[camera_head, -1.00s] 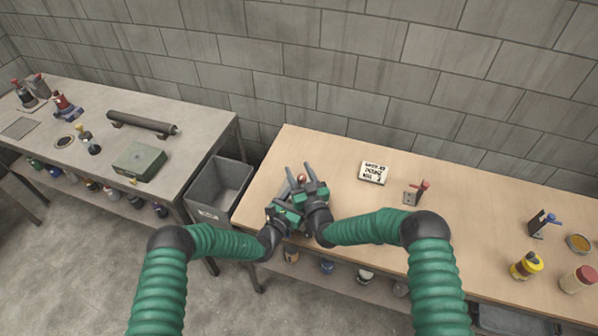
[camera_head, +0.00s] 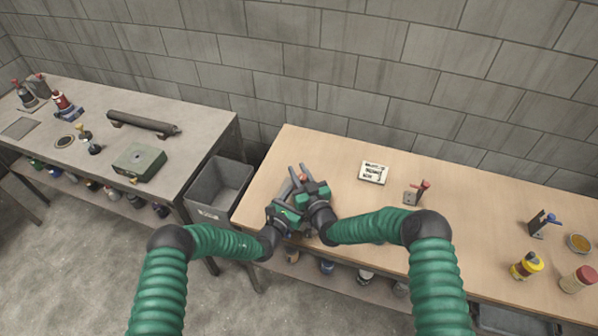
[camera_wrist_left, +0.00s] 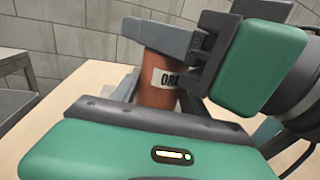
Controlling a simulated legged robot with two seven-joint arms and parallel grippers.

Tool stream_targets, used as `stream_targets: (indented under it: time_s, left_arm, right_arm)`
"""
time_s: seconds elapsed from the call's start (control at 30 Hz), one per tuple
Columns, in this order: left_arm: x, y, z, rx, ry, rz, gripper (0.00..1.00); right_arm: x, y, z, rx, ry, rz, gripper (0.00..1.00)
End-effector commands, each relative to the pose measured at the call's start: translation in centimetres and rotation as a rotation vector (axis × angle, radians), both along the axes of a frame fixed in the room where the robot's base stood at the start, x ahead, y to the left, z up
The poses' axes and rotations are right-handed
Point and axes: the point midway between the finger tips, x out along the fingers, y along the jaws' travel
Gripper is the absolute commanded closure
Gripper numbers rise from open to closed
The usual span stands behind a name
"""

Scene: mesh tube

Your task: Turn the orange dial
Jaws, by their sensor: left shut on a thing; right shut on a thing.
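The orange dial (camera_wrist_left: 160,82) is a red-brown upright cylinder with a white label, its lettering partly covered, in the left wrist view. In the head view only a small reddish part (camera_head: 303,177) shows between the grippers. My right gripper (camera_head: 301,174) is shut on its upper part. The right gripper's grey finger and green body cover the top in the left wrist view. My left gripper (camera_head: 283,209) is shut low on the same cylinder, its dark finger (camera_wrist_left: 150,120) crossing in front. The lower end of the dial is hidden.
Both grippers are close together over the left end of the wooden table (camera_head: 340,150). A white printed sign (camera_head: 374,172) and a red-handled bracket (camera_head: 416,193) stand to the right. A grey bin (camera_head: 220,188) stands left of the table. The table's middle is mostly clear.

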Motion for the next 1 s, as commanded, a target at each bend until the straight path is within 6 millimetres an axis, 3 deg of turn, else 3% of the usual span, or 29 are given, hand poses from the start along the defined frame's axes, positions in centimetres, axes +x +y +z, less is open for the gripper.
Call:
stream_targets:
  time_s: [0.7, 1.0]
  left_arm:
    - [-0.1, 0.0, -0.2, 0.000, 0.004, -0.001, 0.95]
    - [-0.1, 0.0, -0.2, 0.000, 0.004, -0.001, 0.95]
  right_arm:
    - [-0.7, 0.9, 0.1, 0.004, -0.008, 0.532, 1.00]
    - [-1.0, 1.0, -0.1, 0.007, -0.004, 0.678, 1.00]
